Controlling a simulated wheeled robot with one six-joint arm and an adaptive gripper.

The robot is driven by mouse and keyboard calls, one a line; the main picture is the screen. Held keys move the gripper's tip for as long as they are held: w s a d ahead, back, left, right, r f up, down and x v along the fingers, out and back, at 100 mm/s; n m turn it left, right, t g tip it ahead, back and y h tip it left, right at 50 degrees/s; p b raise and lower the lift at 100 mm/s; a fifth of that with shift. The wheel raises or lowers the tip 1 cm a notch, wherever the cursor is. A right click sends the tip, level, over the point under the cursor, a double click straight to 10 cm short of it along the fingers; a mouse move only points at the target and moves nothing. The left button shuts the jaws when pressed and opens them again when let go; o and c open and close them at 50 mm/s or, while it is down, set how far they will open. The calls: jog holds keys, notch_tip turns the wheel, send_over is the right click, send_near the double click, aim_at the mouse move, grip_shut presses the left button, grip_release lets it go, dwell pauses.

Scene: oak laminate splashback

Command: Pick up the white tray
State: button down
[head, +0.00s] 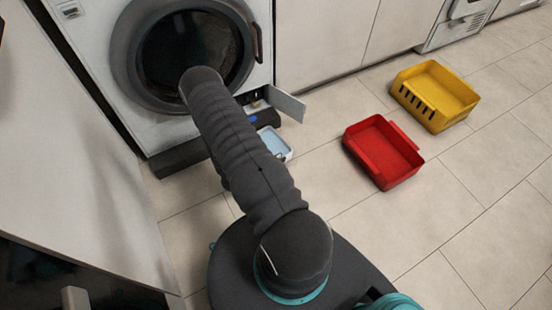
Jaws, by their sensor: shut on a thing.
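The white tray (277,143) is a small shallow tray with a pale bluish inside. It is in the head view, right of my arm and low in front of the washing machine's dark plinth. My arm covers its left part. I cannot tell whether it rests on the floor or is held just above it. My dark arm reaches up the middle of the picture to its elbow in front of the washer door. My gripper is hidden behind the arm, so its contact with the tray does not show.
The washing machine (128,112) has a small open flap (287,104) low at its right, close above the tray. A red bin (384,153) and a yellow bin (436,95) stand on the tiled floor to the right. The floor between tray and red bin is clear. A pale panel (60,170) stands at left.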

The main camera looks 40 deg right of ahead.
jog(key=shift+r, duration=0.55)
jog(key=shift+s+a, duration=0.25)
jog(key=shift+s, duration=0.75)
jog(key=shift+s+a, duration=0.25)
jog(key=shift+s, duration=0.7)
notch_tip(320, 180, up, 14)
jog(key=p, duration=0.2)
jog(key=shift+f, duration=0.2)
